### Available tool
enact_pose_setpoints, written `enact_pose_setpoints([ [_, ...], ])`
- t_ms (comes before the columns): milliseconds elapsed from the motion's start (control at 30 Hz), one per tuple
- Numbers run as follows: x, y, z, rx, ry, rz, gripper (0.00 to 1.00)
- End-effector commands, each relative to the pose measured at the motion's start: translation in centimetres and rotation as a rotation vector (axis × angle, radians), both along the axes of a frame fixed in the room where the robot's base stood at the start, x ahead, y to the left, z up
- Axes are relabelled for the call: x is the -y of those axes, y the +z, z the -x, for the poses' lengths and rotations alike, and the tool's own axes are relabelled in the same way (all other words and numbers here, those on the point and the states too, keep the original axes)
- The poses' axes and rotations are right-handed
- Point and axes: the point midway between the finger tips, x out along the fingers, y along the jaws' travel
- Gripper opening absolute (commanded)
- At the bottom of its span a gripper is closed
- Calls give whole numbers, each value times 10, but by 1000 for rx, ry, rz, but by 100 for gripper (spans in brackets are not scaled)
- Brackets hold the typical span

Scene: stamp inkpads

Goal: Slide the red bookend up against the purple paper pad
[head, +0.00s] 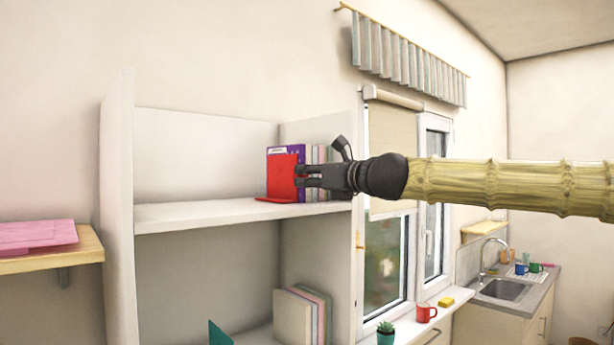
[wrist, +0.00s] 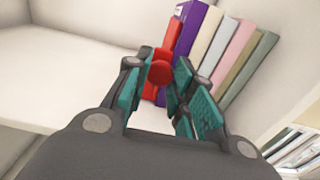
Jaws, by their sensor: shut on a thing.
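The red bookend (head: 282,174) stands upright on the upper shelf near its right end; its foot lies on the shelf board. The purple paper pad (head: 288,149) stands just behind it, mostly hidden by it in the head view. My gripper (head: 302,176) reaches in from the right and is shut on the bookend's edge. In the wrist view a red part of the bookend (wrist: 160,73) is between the teal finger pads, and the purple pad (wrist: 188,32) rises right beside it. I cannot tell whether bookend and pad touch.
Several pale pads (wrist: 230,50) lean in a row beyond the purple one, towards the shelf's right wall. The upper shelf board (head: 190,213) is bare to the left. A lower shelf holds more pads (head: 300,315). A window (head: 385,255) is to the right.

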Motion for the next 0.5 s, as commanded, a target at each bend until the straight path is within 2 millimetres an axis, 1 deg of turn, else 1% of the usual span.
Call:
enact_pose_setpoints([
  [33, 1, 1, 0, 1, -1, -1, 0],
  [67, 1, 1, 0, 1, -1, -1, 30],
  [100, 1, 1, 0, 1, -1, -1, 37],
  [167, 0, 1, 0, 1, -1, -1, 47],
  [500, 0, 1, 1, 1, 1, -1, 47],
])
